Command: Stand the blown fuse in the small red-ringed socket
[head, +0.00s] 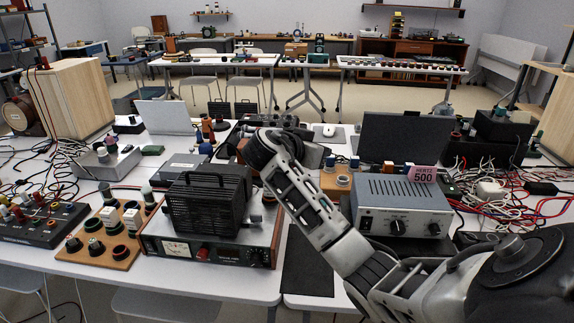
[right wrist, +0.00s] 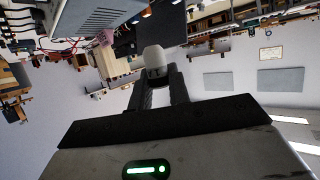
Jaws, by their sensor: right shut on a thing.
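My right gripper (right wrist: 157,76) shows in the right wrist view, shut on a whitish, rounded, cylinder-like piece that looks like the fuse (right wrist: 155,59). The piece sticks out past the fingertips, with a dark mark near its base. In the head view my right arm reaches up and left across the middle; its fingers and the held piece are not clear there. A wooden board (head: 69,257) at the left front bears several dark ring sockets and pale blocks. One socket at its front right (head: 119,252) looks reddish-dark; the small red ring cannot be told for sure. My left gripper is out of view.
A black caged unit on a metered amplifier (head: 210,250) stands right of the board. A grey Hertz box (head: 400,205) stands right of my forearm. A black box with colored knobs (head: 38,226) is at far left. Tangled wires (head: 505,207) cover the right side.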

